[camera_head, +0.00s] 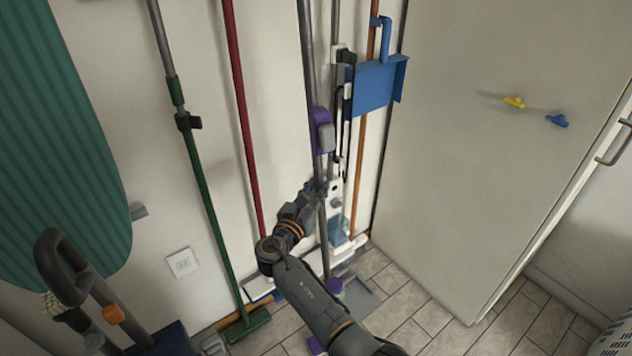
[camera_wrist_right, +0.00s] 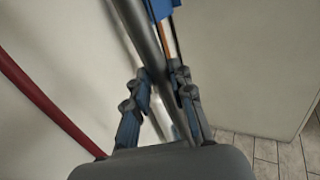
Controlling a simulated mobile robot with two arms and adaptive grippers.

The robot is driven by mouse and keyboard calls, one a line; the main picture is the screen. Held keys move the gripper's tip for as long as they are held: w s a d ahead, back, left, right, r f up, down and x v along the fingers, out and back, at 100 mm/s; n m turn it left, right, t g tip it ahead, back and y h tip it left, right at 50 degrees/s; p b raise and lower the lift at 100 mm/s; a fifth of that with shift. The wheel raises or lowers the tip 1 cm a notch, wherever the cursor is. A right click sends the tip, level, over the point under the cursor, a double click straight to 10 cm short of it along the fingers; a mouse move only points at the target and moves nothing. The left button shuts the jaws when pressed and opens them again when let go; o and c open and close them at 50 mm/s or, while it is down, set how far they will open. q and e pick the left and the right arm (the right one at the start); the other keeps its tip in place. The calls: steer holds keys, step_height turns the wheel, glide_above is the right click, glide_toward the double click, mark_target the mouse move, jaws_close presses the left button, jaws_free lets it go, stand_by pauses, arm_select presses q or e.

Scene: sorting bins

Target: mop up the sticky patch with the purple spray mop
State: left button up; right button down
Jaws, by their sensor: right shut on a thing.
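The purple spray mop (camera_head: 319,120) stands upright by the wall among other long-handled tools. It has a grey pole with a purple and grey part partway up, and purple shows low down near the floor. My right gripper (camera_head: 320,188) is shut on its grey pole, below the purple part. In the right wrist view the pole (camera_wrist_right: 148,45) runs between the fingers of my right gripper (camera_wrist_right: 160,82). My right arm hides part of the mop's lower end. My left gripper is out of view. I cannot make out a sticky patch.
A red pole (camera_head: 241,100), a green-handled broom (camera_head: 205,190) and a blue dustpan (camera_head: 374,88) are close around the mop. A teal ironing board (camera_head: 60,140) stands at the left. A pale door panel (camera_head: 480,150) is at the right. Tiled floor (camera_head: 425,315) shows below it.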

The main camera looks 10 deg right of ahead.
steer(key=shift+s+f, duration=0.1)
steer(key=shift+f, duration=0.25)
steer(key=shift+s+r+p, duration=0.1)
steer(key=shift+s+p, duration=0.05)
steer(key=shift+p, duration=0.2)
steer(key=s+a+p, duration=0.1)
steer(key=s+p, duration=0.7)
steer(key=s, duration=0.4)
steer(key=shift+s+p, duration=0.15)
steer(key=shift+p, duration=0.15)
steer(key=shift+a+r, duration=0.1)
